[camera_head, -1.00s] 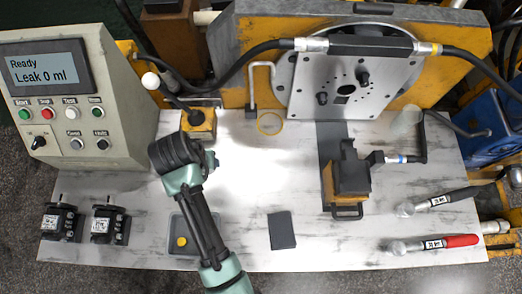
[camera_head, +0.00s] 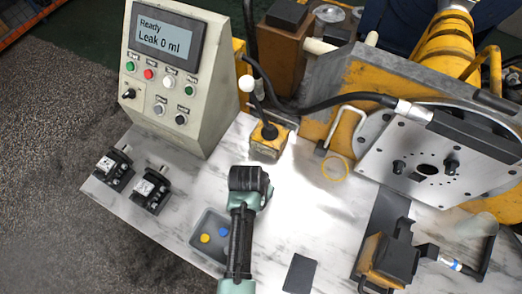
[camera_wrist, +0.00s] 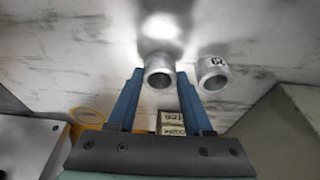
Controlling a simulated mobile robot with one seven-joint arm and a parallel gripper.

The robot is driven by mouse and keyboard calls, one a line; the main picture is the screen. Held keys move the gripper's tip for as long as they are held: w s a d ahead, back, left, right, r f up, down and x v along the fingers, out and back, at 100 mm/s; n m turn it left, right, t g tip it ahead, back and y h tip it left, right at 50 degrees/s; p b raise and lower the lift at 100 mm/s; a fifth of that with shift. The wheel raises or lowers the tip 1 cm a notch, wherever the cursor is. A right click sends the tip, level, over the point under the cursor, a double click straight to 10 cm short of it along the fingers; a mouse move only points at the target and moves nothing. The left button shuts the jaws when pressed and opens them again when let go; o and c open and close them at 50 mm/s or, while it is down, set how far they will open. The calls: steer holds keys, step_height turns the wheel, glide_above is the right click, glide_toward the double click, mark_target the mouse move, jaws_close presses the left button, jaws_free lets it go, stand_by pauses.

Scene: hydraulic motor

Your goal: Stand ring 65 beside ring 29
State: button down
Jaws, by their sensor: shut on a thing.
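My gripper (camera_wrist: 159,74) is shut on a grey metal ring (camera_wrist: 158,80) held between its two blue fingers in the wrist view. No number can be read on this ring; I take it as ring 65. A second, similar ring (camera_wrist: 212,76) stands just right of the right finger on the pale table, with a gap between the rings. Its dark number is upside down and seems to read 29. I cannot tell whether the held ring touches the table. In the head view my wrist hides the fingers and both rings.
The marbled table (camera_head: 325,225) is clear right of my wrist. A grey tray (camera_head: 196,236) with yellow and blue discs lies left of my forearm. A yellow-based lever (camera_head: 268,140) stands behind. The control box (camera_head: 175,80) and two small black valves (camera_head: 150,190) are at left.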

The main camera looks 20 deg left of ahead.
steer(key=shift+f, duration=0.15)
steer(key=shift+c, duration=1.5)
jaws_free()
steer(key=p+v, duration=0.1)
steer(key=v, duration=1.1)
steer(key=shift+p, duration=0.4)
